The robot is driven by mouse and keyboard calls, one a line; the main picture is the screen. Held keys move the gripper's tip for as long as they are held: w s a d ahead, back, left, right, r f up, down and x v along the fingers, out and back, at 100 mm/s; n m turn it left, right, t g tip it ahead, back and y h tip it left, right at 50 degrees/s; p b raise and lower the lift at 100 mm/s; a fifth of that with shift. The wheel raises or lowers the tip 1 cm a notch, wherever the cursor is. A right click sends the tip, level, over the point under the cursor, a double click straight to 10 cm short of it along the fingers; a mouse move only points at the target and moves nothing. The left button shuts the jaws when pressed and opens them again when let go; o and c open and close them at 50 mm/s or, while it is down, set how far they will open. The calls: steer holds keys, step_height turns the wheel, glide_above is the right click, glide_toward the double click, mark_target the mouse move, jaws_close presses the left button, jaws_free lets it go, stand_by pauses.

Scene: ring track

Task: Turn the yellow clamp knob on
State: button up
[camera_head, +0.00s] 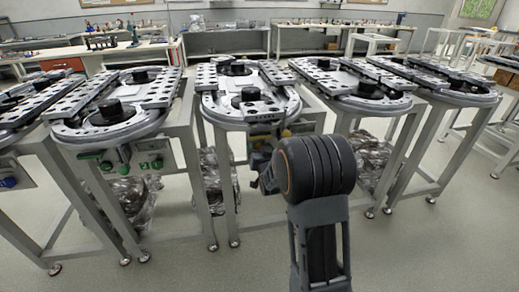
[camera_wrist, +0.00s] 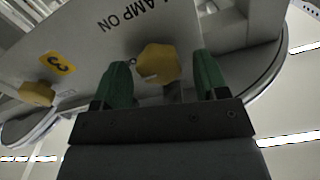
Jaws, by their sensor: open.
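The yellow clamp knob (camera_wrist: 158,64) is a lobed knob on a light panel in the wrist view, with partly visible lettering "LAMP ON" (camera_wrist: 117,19) beside it. My gripper (camera_wrist: 163,75) has two green fingers, spread apart, one on each side of the knob. The knob shows between the fingertips; I cannot tell whether either finger touches it. In the head view my dark arm reaches to the front of the middle table, and it hides most of the panel there; a little yellow (camera_head: 287,132) shows beside it.
A second yellow knob (camera_wrist: 37,93) sits on the same panel, next to a yellow label with a 3 (camera_wrist: 57,62). The middle ring track (camera_head: 290,108) overhangs the panel. Table legs stand close on both sides, and a wrapped bundle (camera_head: 217,180) lies beneath. The floor in front is clear.

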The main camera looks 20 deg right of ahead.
steer(key=shift+w+d, duration=0.1)
steer(key=shift+w, duration=0.35)
steer(key=shift+c, duration=0.3)
steer(key=c, duration=0.9)
steer(key=shift+o, duration=0.2)
